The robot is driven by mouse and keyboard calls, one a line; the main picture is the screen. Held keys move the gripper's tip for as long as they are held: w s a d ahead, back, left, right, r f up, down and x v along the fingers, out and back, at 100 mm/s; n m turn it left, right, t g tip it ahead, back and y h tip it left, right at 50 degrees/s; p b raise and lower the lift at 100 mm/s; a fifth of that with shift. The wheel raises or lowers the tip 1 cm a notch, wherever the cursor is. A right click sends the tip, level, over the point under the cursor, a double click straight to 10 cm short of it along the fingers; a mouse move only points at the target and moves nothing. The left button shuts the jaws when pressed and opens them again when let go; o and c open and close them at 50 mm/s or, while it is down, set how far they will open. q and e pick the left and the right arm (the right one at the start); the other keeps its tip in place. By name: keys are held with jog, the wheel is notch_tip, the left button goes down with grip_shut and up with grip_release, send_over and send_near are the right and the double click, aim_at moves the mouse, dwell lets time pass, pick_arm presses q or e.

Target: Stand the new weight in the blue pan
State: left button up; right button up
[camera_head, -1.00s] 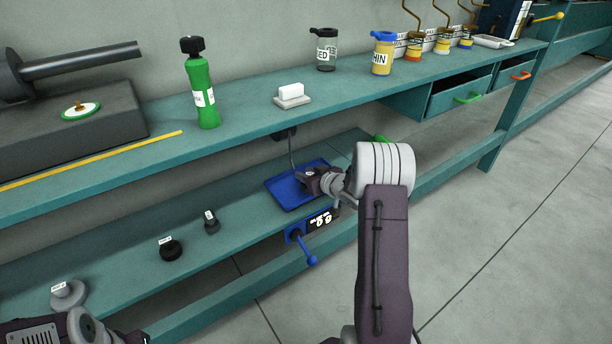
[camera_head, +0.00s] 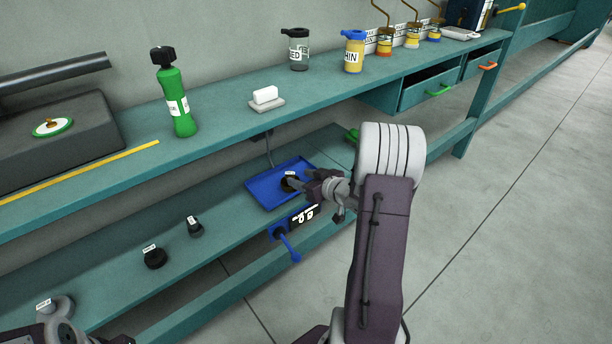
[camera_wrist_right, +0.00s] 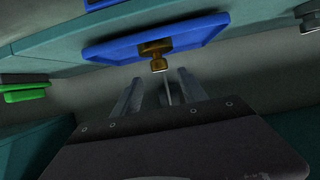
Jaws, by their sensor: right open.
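The blue pan (camera_head: 262,190) rests on the lower shelf.
Two dark weights (camera_head: 154,257) (camera_head: 195,227) and a grey one (camera_head: 62,304) stand left on the lower shelf. A display box with a blue lever (camera_head: 290,247) sits at the shelf's front edge below the pan.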

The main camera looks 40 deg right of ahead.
jog(key=shift+v, duration=1)
jog(key=shift+f, duration=0.1)
jog(key=s+a+f+g, duration=0.3)
jog(key=s+a+g, duration=0.3)
jog(key=s+a, duration=0.4)
jog(key=s+a+f+m+g, duration=0.1)
jog(key=s+a+f+g, duration=0.3)
jog(key=s+a, duration=0.6)
jog(key=shift+a+g+h, duration=0.15)
jog(key=shift+g+h, duration=0.25)
jog(key=shift+g, duration=0.7)
